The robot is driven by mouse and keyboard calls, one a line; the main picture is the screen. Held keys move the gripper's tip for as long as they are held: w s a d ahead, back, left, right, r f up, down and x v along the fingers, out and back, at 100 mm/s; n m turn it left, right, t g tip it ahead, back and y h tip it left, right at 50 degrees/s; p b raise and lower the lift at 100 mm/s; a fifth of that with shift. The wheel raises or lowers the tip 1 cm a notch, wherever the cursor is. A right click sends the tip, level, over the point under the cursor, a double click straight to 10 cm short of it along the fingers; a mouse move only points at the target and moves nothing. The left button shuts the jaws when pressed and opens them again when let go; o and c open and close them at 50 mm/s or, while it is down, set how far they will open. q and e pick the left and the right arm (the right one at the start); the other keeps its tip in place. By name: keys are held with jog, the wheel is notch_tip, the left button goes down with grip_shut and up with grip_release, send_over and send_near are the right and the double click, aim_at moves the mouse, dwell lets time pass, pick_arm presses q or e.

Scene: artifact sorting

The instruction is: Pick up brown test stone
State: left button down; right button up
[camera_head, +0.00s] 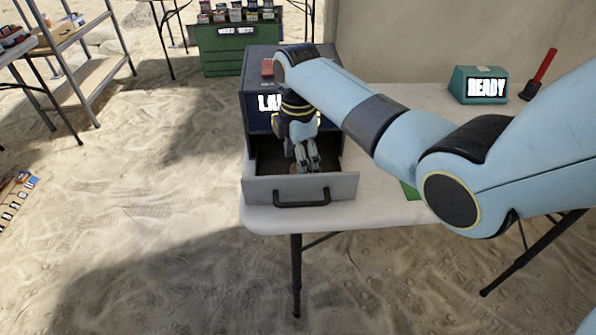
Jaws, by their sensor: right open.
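My right gripper (305,165) points down into the open drawer (260,188) of a dark cabinet marked with white letters (259,110). Its fingers are open and close together in the picture, low inside the drawer. A small brown patch (293,168) shows beside the fingers; it may be the brown test stone, mostly hidden by the gripper and the drawer front. I cannot tell whether the fingers touch it. My left gripper is not in view.
The cabinet stands on a white table (375,200). A teal box reading READY (480,85) and a red-handled tool (545,66) sit at the table's back right. A red item (268,68) lies on the cabinet top.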

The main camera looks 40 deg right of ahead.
jog(key=shift+f, duration=0.6)
jog(key=c, duration=1.2)
